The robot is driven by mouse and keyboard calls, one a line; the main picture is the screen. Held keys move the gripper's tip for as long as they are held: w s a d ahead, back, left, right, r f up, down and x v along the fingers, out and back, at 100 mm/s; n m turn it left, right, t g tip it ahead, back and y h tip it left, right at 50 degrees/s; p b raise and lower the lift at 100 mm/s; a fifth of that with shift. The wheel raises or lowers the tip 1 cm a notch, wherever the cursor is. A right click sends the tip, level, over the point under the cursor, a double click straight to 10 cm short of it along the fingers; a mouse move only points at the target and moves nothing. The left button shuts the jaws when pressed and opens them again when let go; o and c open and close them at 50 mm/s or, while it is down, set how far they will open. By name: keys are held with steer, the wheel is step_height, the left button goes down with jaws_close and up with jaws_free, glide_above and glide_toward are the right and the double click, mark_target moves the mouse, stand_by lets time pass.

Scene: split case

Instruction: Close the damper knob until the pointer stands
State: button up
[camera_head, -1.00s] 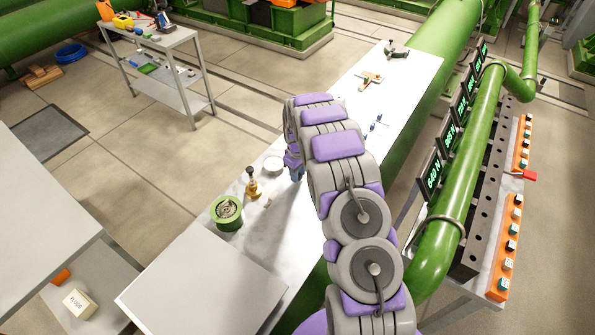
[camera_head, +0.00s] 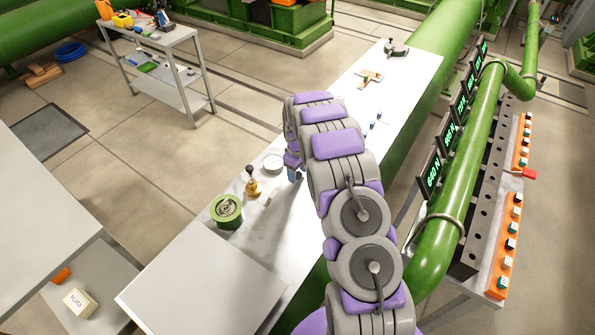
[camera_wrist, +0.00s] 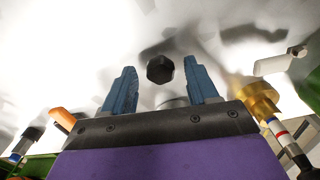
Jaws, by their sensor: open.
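My gripper (camera_wrist: 159,66) shows in the wrist view with two blue fingers spread apart and nothing clamped between them. A black hexagonal knob (camera_wrist: 160,69) appears between the fingertips, with a gap on each side. Whether it is the damper knob, and how far it is from the fingers, I cannot tell. No pointer can be made out. In the head view my gripper (camera_head: 294,173) is low over the white bench, mostly hidden behind my arm. A brass fitting with a dark top (camera_head: 252,184) stands to its left; a brass part (camera_wrist: 258,96) also shows at right in the wrist view.
A white round dish (camera_head: 272,164) lies near my gripper. Small parts and a wooden piece (camera_head: 369,77) lie farther back. A green pipe (camera_head: 455,180) runs along the right.

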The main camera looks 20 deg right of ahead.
mark_target(298, 173)
step_height(298, 173, up, 17)
steer(key=p, duration=0.1)
steer(key=shift+r, duration=0.2)
stand_by(0.6)
steer(key=s+a+r+m+b, duration=0.1)
steer(key=s+a+r, duration=0.1)
steer(key=s+r, duration=0.35)
steer(key=s+a+r+m, duration=0.1)
steer(key=s+a+r, duration=0.15)
steer(key=s, duration=0.65)
steer(key=s+a+r+m+b, duration=0.1)
steer(key=s+a+r, duration=0.15)
steer(key=s, duration=0.45)
steer(key=s+a+f+m+g+b, duration=0.1)
steer(key=s+a+m, duration=0.2)
steer(key=s, duration=2.3)
steer(key=shift+a+g+b, duration=0.3)
steer(key=shift+a+g, duration=0.1)
